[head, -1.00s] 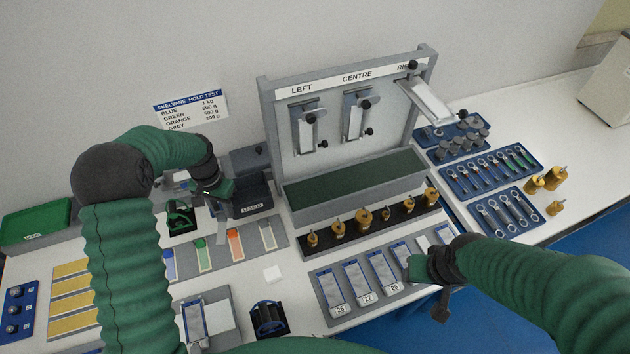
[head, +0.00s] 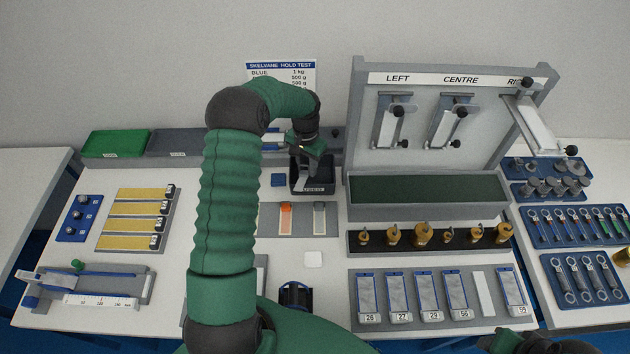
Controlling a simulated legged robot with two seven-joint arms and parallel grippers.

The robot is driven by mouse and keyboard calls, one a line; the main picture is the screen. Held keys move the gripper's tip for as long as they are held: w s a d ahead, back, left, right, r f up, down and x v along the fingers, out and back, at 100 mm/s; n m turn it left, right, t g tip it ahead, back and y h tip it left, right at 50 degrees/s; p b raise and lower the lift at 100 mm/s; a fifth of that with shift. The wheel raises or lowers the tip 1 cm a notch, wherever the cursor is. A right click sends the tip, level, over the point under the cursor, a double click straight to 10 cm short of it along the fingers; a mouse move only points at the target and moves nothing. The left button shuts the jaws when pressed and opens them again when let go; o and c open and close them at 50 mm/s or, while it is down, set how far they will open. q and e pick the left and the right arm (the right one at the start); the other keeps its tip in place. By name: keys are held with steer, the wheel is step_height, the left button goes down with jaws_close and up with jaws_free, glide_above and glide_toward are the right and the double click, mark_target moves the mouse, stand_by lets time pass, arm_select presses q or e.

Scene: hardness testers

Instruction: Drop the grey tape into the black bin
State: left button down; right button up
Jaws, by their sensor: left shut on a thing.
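The black bin (head: 327,183) is a small open box at the back of the bench, with a pale label on its front. My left gripper (head: 307,164) points down over the bin's opening and is shut on the grey tape (head: 301,181). The tape is a short, pale grey strip, and its lower part hangs at or within the bin's mouth. Whether it touches the bin I cannot tell. My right gripper (head: 512,341) is at the bottom right edge, partly cut off, and its jaws are unclear.
The grey test stand (head: 355,110) rises right of the bin. A card rack with an orange card (head: 286,217) and a grey card (head: 320,218) lies in front. My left arm hides part of the bench.

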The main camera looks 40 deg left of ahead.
arm_select(q)
steer(key=shift+f, duration=0.2)
steer(key=c, duration=1)
jaws_free()
steer(key=shift+a, duration=0.25)
steer(key=shift+d, duration=0.1)
steer(key=shift+r, duration=0.1)
steer(key=shift+r, duration=0.25)
step_height(320, 180, up, 16)
